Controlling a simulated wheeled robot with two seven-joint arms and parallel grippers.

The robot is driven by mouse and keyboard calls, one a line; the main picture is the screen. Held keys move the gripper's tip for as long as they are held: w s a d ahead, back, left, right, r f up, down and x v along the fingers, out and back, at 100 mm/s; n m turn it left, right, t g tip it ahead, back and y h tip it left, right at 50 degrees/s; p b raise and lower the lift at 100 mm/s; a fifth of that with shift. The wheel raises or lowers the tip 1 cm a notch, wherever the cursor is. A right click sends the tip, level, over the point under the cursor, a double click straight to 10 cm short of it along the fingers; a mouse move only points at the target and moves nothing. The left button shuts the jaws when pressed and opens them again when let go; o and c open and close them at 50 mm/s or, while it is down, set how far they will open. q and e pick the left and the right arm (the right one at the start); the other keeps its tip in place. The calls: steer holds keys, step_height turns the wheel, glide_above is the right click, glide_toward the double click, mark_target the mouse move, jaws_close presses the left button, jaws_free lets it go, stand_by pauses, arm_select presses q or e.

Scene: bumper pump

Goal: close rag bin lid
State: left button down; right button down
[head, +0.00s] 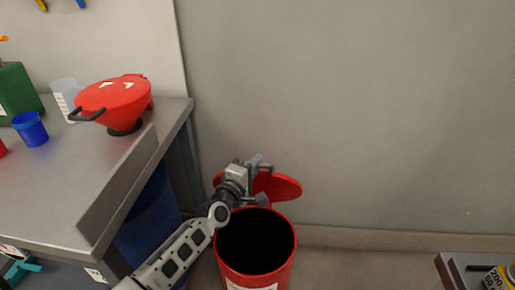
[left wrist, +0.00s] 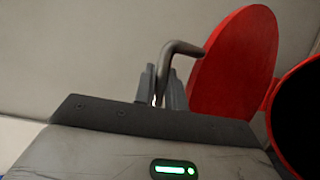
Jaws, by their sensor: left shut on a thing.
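The red rag bin (head: 280,270) stands on the floor beside the workbench, with its dark round mouth open. Its round red lid (head: 281,187) is raised behind the mouth, near the wall. In the left wrist view the lid (left wrist: 235,65) is tilted up, and part of the bin (left wrist: 270,108) shows at the right edge. My left gripper (head: 258,178) is at the lid, above the back of the bin. In the left wrist view the gripper (left wrist: 162,88) is shut on a grey bent handle (left wrist: 180,48) beside the lid. My right gripper is out of view.
A grey workbench (head: 85,180) on the left holds a red funnel-like container (head: 115,98), a blue cup (head: 31,130) and a green bottle (head: 20,90). A blue bin (head: 148,225) stands under it.

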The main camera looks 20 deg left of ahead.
arm_select(q)
steer(key=s+d+f+b, duration=0.1)
steer(key=s+d+f, duration=0.1)
steer(key=s+f, duration=0.2)
steer(key=s, duration=0.3)
steer(key=shift+f+b, duration=0.35)
steer(key=shift+f, duration=0.05)
steer(key=c, duration=1.5)
jaws_free()
steer(key=shift+o, duration=0.2)
steer(key=shift+s, duration=0.15)
steer(key=s+a, duration=0.1)
steer(key=s, duration=1.4)
steer(key=shift+s+a, duration=0.35)
